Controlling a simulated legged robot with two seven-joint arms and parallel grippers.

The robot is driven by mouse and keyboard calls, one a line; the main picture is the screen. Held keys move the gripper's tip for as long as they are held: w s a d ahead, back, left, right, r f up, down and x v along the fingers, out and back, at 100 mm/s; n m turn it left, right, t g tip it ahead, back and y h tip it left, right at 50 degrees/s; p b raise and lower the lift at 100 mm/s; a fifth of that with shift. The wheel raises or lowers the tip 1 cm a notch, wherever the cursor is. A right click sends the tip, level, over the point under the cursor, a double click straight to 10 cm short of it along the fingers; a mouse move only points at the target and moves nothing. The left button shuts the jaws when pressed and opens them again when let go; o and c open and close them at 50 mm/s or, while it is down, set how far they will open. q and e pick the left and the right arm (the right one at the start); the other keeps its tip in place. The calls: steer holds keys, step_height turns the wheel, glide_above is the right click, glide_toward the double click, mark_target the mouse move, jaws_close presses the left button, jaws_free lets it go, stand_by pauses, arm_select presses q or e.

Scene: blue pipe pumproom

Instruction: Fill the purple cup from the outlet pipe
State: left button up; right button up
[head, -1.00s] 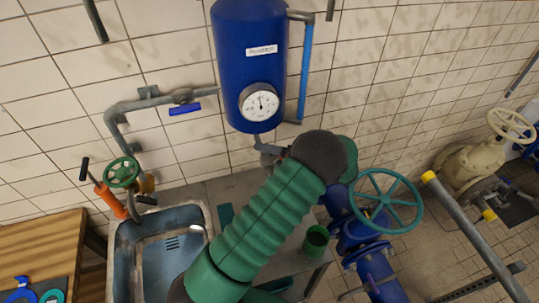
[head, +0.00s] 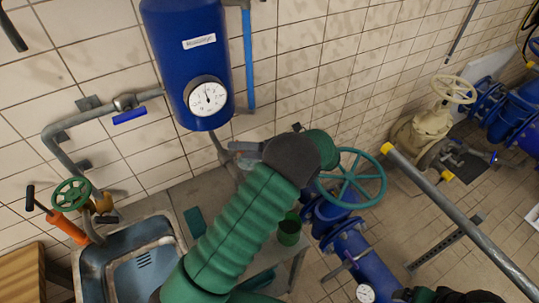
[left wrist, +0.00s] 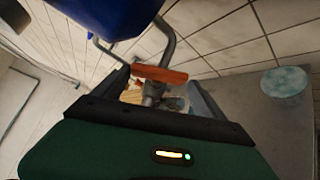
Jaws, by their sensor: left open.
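My left gripper (head: 242,148) is open beside the outlet pipe (head: 224,152) below the blue tank (head: 190,60). In the left wrist view its two fingers (left wrist: 163,90) stand on either side of an orange handle (left wrist: 160,75) on the pipe. I cannot tell whether they touch it. No purple cup shows in either view. A green cup (head: 289,230) stands on the grey table, right of my left arm. My right gripper is not clearly in view.
A sink (head: 130,262) with an orange-handled tap is at the lower left. A green handwheel (head: 350,178) on blue piping stands right of my arm. A grey rail (head: 460,215) crosses the right side. A dark shape at the bottom right is unclear.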

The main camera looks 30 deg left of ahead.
arm_select(q)
steer(key=b+v, duration=0.2)
steer(key=v, duration=0.9)
steer(key=shift+w+d, duration=0.15)
steer(key=shift+d, duration=0.1)
steer(key=shift+a+f, duration=0.1)
steer(key=shift+a, duration=0.05)
